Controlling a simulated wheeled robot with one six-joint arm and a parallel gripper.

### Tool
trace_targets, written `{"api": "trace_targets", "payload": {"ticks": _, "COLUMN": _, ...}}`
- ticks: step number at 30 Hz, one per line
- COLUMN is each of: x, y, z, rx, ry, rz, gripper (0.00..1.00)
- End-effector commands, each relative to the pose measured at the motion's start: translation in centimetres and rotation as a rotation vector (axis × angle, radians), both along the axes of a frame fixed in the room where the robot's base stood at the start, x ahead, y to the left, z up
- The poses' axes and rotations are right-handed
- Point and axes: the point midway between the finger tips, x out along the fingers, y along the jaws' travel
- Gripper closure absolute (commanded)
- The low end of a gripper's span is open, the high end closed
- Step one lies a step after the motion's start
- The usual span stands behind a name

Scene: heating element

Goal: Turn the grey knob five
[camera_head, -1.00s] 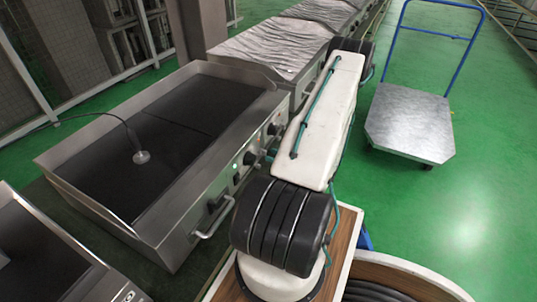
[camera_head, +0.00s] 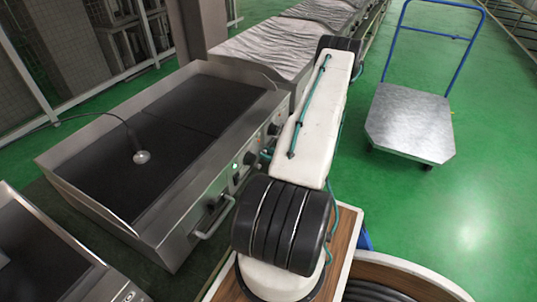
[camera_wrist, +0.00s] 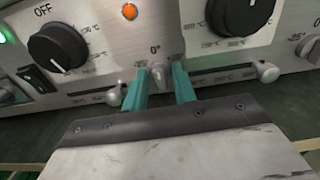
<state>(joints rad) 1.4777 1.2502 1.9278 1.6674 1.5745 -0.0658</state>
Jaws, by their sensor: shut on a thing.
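A small grey knob (camera_wrist: 157,72) on the steel front panel shows in the wrist view, just under a "0°" mark. My gripper (camera_wrist: 160,78) has two teal fingers, one on each side of this knob, and is shut on it. The fingers partly cover its sides. I cannot read a number on the knob, so I cannot tell whether it is knob five.
Large black dials (camera_wrist: 58,47) flank the held knob, with an orange lamp (camera_wrist: 129,11) above. The griddle (camera_head: 180,115) holds a corded round probe (camera_head: 141,157). A trolley (camera_head: 410,125) stands on the green floor.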

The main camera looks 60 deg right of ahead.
Motion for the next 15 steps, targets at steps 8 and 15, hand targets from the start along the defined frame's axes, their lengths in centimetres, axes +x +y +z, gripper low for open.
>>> {"api": "trace_targets", "payload": {"ticks": 8, "x": -0.05, "y": 0.02, "z": -0.01, "rx": -0.154, "ry": 0.002, "rz": -0.001, "gripper": 0.96}}
{"api": "trace_targets", "payload": {"ticks": 15, "x": -0.06, "y": 0.09, "z": -0.04, "rx": -0.373, "ry": 0.002, "rz": -0.001, "gripper": 0.96}}
